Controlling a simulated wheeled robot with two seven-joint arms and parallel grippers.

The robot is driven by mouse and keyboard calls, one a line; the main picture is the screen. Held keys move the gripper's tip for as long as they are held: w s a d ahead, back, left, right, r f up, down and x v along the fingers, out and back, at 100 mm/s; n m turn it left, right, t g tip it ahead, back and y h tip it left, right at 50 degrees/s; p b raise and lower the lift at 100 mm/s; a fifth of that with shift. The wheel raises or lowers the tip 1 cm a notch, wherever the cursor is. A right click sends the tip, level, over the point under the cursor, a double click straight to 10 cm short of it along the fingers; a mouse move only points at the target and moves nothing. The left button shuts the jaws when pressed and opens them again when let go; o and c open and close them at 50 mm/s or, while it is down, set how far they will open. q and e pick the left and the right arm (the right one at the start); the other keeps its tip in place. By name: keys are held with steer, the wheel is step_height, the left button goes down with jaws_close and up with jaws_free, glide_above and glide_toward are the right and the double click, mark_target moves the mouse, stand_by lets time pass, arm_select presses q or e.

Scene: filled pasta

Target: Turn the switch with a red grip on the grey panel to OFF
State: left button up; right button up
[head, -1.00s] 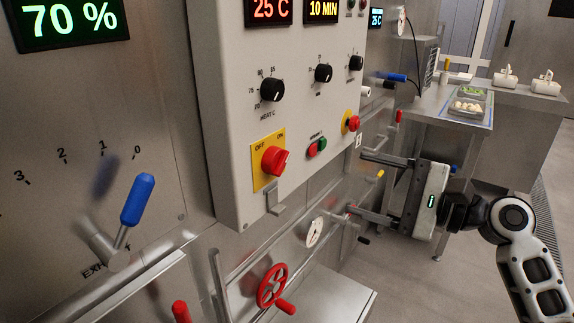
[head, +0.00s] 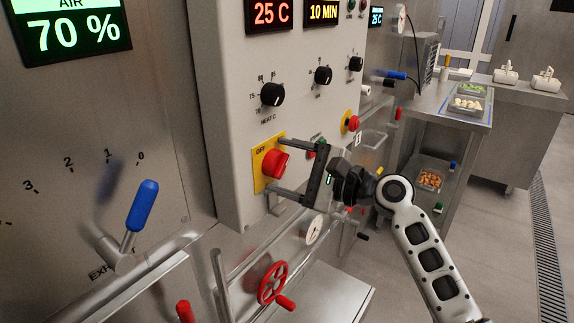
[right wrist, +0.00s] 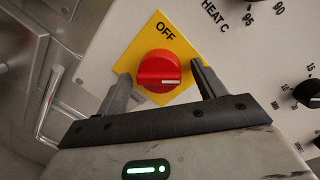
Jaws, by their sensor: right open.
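The red-grip switch (head: 275,164) sits on a yellow plate (head: 260,180) low on the grey panel (head: 225,120). The plate's OFF label shows at its top in the right wrist view. The red grip (right wrist: 158,72) has a white mark at its right side there, pointing away from OFF. My right gripper (head: 281,168) is open, with one finger above and one below the grip in the head view. In the right wrist view its fingers stand on either side of the grip, with gaps visible. My left gripper is not in view.
Black knobs (head: 272,95) sit above the switch on the panel. A blue-handled lever (head: 142,206) is at left, and a red valve wheel (head: 272,284) is below. A steel table (head: 430,112) with food trays stands at back right.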

steer(key=c, duration=0.9)
steer(key=shift+c, duration=0.2)
